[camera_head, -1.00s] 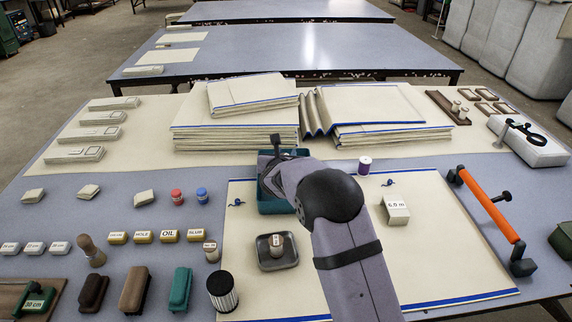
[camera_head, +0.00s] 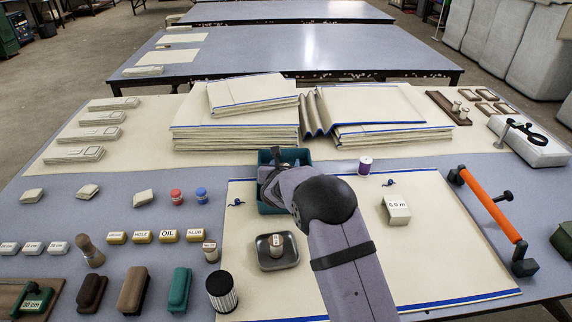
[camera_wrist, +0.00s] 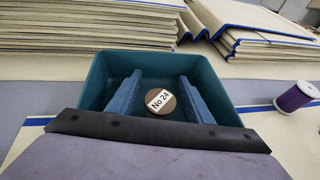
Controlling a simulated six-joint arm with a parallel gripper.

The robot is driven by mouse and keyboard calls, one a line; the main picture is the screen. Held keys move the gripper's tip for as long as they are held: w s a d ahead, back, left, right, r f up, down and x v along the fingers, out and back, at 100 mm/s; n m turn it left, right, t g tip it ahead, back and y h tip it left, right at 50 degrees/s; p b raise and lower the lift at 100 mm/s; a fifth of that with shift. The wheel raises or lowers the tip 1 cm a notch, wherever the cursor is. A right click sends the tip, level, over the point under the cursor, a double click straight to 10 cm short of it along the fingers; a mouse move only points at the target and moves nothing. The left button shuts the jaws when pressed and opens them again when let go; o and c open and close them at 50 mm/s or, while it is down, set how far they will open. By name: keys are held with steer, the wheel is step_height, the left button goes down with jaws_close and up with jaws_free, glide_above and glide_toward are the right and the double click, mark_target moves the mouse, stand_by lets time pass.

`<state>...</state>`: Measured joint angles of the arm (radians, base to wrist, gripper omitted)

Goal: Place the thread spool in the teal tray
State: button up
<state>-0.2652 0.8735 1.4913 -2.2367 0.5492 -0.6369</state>
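The teal tray (camera_head: 308,156) stands on the cream cloth behind my arm, and its walls also show in the wrist view (camera_wrist: 218,66). A round brown-topped piece labelled "No 24" (camera_wrist: 161,102), which looks like a spool from above, is inside the tray. My gripper (camera_wrist: 161,76) is over the tray with its blue fingers spread, one on each side of the labelled piece, with gaps visible. In the head view my arm hides the piece and much of the tray. A purple thread spool (camera_head: 365,165) stands upright on the cloth, right of the tray, also in the wrist view (camera_wrist: 296,97).
A grey square dish (camera_head: 264,260) holds a small labelled piece, left of my arm. Folded cloth stacks (camera_head: 235,135) rise close behind the tray. A 6.0 m block (camera_head: 397,210) and an orange-handled bar (camera_head: 490,205) lie right. Open cloth lies right of my arm.

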steer(key=shift+r, duration=0.1)
steer(key=shift+r+p, duration=0.15)
steer(key=shift+p, duration=0.15)
steer(key=b+v, duration=0.1)
steer(key=v, duration=1.1)
stand_by(0.3)
steer(key=s+d+r+m+g+h+p, duration=0.25)
steer(key=s+d+m+g+p, duration=0.2)
steer(key=s+d+m, duration=0.35)
steer(key=s+d+r+m+g+h+p, duration=0.2)
steer(key=s+d+r+m+g+p, duration=0.15)
steer(key=s+d+m+p, duration=0.4)
steer(key=s+a+r+m+g+y+p, duration=0.1)
steer(key=s+r+m+y+p, duration=0.1)
steer(key=s+m, duration=0.4)
steer(key=s+a+r+m+g+y+p, duration=0.2)
steer(key=s+m+p, duration=0.2)
steer(key=s+m, duration=0.2)
steer(key=s+a+r+m+g+y+p, duration=0.2)
steer(key=s+m, duration=0.4)
steer(key=s, duration=0.3)
steer(key=shift+s+r+y+p, duration=0.25)
steer(key=shift+r+y+p, duration=0.05)
steer(key=shift+y+p, duration=0.3)
